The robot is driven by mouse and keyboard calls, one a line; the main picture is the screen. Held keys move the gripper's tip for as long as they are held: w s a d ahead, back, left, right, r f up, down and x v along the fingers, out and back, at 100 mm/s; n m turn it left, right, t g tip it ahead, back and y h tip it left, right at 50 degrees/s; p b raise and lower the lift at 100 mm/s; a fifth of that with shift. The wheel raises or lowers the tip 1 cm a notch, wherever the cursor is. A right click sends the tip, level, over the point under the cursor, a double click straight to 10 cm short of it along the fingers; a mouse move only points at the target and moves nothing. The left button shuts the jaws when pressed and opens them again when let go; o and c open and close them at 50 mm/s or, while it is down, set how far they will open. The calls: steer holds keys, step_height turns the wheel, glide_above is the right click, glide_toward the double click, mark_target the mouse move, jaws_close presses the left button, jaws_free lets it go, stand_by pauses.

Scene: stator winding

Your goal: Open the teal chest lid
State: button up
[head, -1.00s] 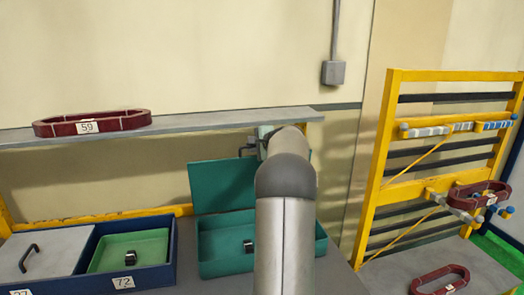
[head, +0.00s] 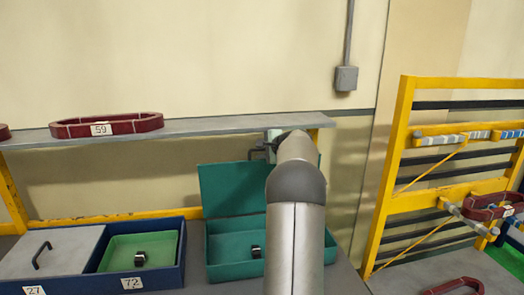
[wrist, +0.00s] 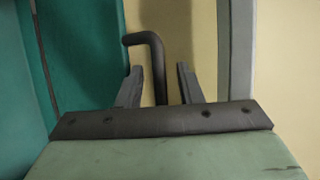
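The teal chest (head: 215,271) stands on the bench with its lid (head: 232,189) raised, about upright at the rear edge. In the wrist view a black bent handle (wrist: 146,38) reaches from the teal lid (wrist: 85,60) into the space between the fingers, with gaps visible on both sides. My arm hides the chest's right part in the head view.
Left of the chest is a blue box (head: 178,262) with a grey lid (head: 62,254) and a green tray (head: 112,251). A grey shelf (head: 205,130) above holds a dark red ring marked 59 (head: 118,126). A yellow rack (head: 397,150) stands at right.

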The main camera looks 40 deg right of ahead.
steer(key=b+v, duration=0.5)
steer(key=v, duration=1.2)
steer(key=shift+s, duration=0.2)
steer(key=shift+r, duration=0.1)
steer(key=w+a+f+n+g+y, duration=0.1)
steer(key=a+f+n+g+y, duration=0.3)
steer(key=a, duration=1.1)
steer(key=w+a+f+n+g+y, duration=0.15)
steer(key=a+f+n, duration=0.5)
steer(key=a, duration=0.95)
steer(key=s+a+f+n+g+h, duration=0.1)
steer(key=s+a+f+n+g, duration=0.15)
steer(key=s+a+f, duration=0.35)
steer(key=s+a+f+n+g, duration=0.2)
steer(key=s+a+f+n, duration=0.15)
steer(key=a, duration=0.45)
steer(key=s+a+f+n+g+h, duration=0.1)
steer(key=s+a+f+n, duration=0.1)
steer(key=s, duration=0.4)
steer(key=s+a+f+n+g+h, duration=0.1)
steer(key=s+a+f+n, duration=0.1)
steer(key=s, duration=0.4)
step_height(320, 180, down, 3)
steer(key=shift+a+r+n, duration=0.1)
steer(key=shift+a+n, duration=0.3)
steer(key=shift+n, duration=0.35)
